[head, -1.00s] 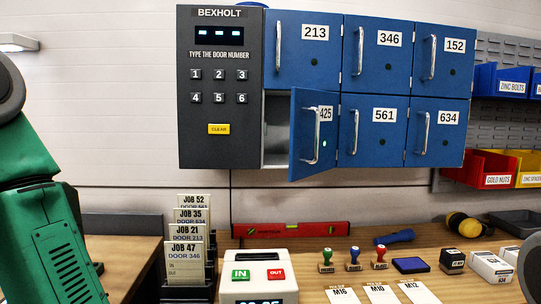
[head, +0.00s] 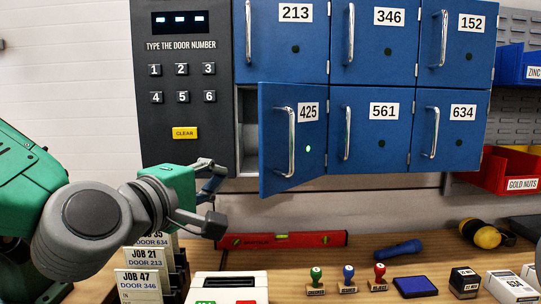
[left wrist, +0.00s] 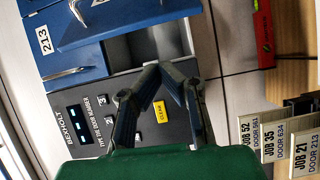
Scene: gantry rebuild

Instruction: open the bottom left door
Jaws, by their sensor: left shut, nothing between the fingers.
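The bottom left door, numbered 425 (head: 292,135), is blue with a silver bar handle (head: 291,142) and a small green light. It stands partly open, with a grey compartment interior (head: 247,130) showing at its left edge. In the left wrist view the open door (left wrist: 120,22) and the grey compartment (left wrist: 138,46) show beyond the fingers. My left gripper (head: 212,190) is shut and empty, left of the door near the compartment's lower left corner. In the left wrist view its fingertips (left wrist: 158,70) converge near the compartment opening. Contact cannot be told. My right gripper is out of view.
The dark keypad panel (head: 182,100) is left of the doors. Doors 213 (head: 285,50), 561 (head: 368,135) and others look closed. Below are job cards (head: 142,280), a red level (head: 280,240), stamps (head: 348,280) and a flashlight (head: 398,250) on the bench.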

